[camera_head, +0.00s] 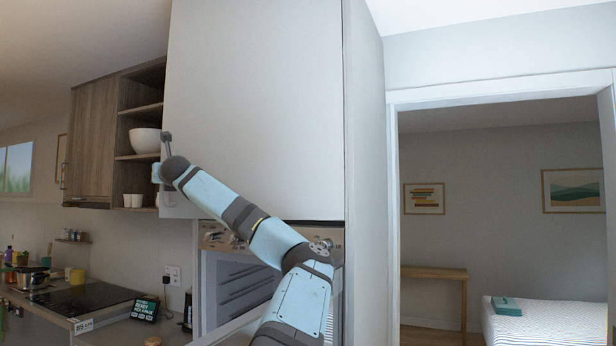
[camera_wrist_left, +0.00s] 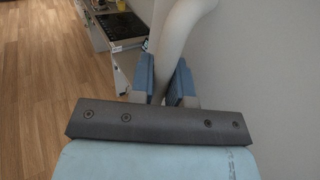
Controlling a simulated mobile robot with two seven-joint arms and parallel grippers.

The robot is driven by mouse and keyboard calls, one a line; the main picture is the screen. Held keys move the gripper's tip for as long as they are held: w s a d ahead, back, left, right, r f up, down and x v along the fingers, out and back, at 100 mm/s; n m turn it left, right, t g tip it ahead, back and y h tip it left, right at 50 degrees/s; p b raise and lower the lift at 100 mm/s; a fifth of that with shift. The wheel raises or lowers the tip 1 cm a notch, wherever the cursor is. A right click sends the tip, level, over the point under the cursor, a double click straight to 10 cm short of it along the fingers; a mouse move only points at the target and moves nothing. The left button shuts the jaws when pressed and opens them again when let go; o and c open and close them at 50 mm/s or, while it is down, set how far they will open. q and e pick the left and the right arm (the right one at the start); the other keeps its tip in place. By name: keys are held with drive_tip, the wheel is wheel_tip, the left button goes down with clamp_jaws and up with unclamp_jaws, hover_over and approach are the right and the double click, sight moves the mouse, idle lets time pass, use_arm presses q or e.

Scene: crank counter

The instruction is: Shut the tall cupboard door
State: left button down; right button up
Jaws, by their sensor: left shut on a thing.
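The tall cupboard door (camera_head: 255,110) is a large pale panel above the oven. Its left edge reaches out past the cabinet body below, so it looks ajar. My left gripper (camera_head: 158,172) is at the door's left edge, with my arm crossing in front of the door's lower part. In the left wrist view my left gripper (camera_wrist_left: 164,85) has its blue fingers on either side of a pale curved handle (camera_wrist_left: 180,35) and is shut on it. In the head view the handle is mostly hidden by the gripper. My right gripper is not in view.
An oven (camera_head: 235,285) sits below the door. Open shelves with a white bowl (camera_head: 145,140) are left of the door. A counter with a black hob (camera_head: 85,297) and a small sign (camera_head: 145,308) is at lower left. A doorway opens at right. Wooden floor (camera_wrist_left: 40,90) looks clear.

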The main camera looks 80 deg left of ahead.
use_arm(q)
drive_tip(key=shift+w+a, duration=0.1)
drive_tip(key=shift+a, duration=0.2)
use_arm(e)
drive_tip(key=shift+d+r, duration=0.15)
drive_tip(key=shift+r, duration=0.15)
use_arm(q)
drive_tip(key=c, duration=1.1)
unclamp_jaws()
drive_tip(key=shift+w, duration=0.1)
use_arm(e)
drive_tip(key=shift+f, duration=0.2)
use_arm(q)
drive_tip(key=shift+d, duration=0.1)
drive_tip(key=shift+d, duration=0.2)
drive_tip(key=b+v, duration=0.4)
drive_tip(key=v, duration=0.9)
drive_tip(key=shift+w+b, duration=0.15)
drive_tip(key=shift+b, duration=0.2)
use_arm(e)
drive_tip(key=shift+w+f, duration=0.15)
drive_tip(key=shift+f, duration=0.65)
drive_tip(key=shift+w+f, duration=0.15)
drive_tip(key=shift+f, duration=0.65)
use_arm(q)
drive_tip(key=shift+w+d+r, duration=0.1)
drive_tip(key=shift+r, duration=0.05)
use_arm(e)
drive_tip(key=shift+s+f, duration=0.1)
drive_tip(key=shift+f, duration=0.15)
